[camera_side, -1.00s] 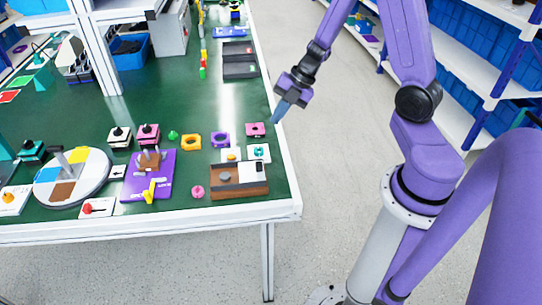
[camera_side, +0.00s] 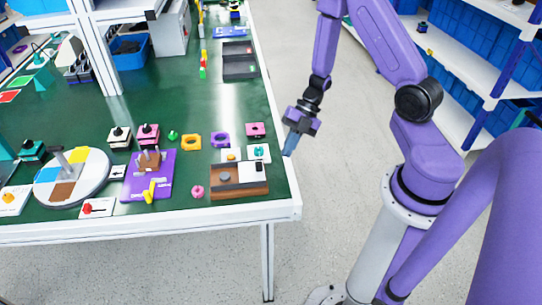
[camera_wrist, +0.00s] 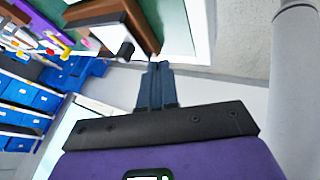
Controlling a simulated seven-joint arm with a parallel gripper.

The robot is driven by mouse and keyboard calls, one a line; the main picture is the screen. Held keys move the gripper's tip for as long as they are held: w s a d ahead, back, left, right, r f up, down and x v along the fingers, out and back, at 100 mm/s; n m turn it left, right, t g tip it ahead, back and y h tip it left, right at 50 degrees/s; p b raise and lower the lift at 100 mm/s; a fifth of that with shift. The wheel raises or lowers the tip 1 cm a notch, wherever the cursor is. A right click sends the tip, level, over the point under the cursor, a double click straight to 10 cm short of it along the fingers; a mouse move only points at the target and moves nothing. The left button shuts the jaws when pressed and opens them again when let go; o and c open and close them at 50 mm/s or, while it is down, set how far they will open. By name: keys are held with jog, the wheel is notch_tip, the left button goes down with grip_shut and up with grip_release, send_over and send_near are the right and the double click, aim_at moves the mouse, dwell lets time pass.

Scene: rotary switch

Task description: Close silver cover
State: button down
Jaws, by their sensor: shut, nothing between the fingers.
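A brown box (camera_side: 238,188) lies near the front right corner of the green table. A pale silver-white plate (camera_side: 258,172) with a small dark part sits at its right end, and a grey round knob (camera_side: 225,178) is on its left part. I take the plate for the silver cover, but I cannot tell how it is hinged. In the wrist view the pale plate (camera_wrist: 105,36) shows at the top, beside the brown box (camera_wrist: 135,15). My gripper (camera_side: 289,153) is shut and empty, pointing down by the table's right edge, right of the box and apart from it.
A white module with a teal part (camera_side: 259,152) stands behind the box.

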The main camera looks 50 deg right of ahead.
aim_at(241, 170)
jog(key=x, duration=0.2)
jog(key=shift+a+f, duration=0.2)
jog(key=shift+f, duration=0.1)
jog(key=shift+w+a, duration=0.85)
jog(key=shift+w, duration=0.05)
jog(key=shift+w+a, duration=0.55)
jog(key=w+a, duration=0.6)
jog(key=shift+w+a, duration=0.1)
jog(key=shift+r, duration=0.1)
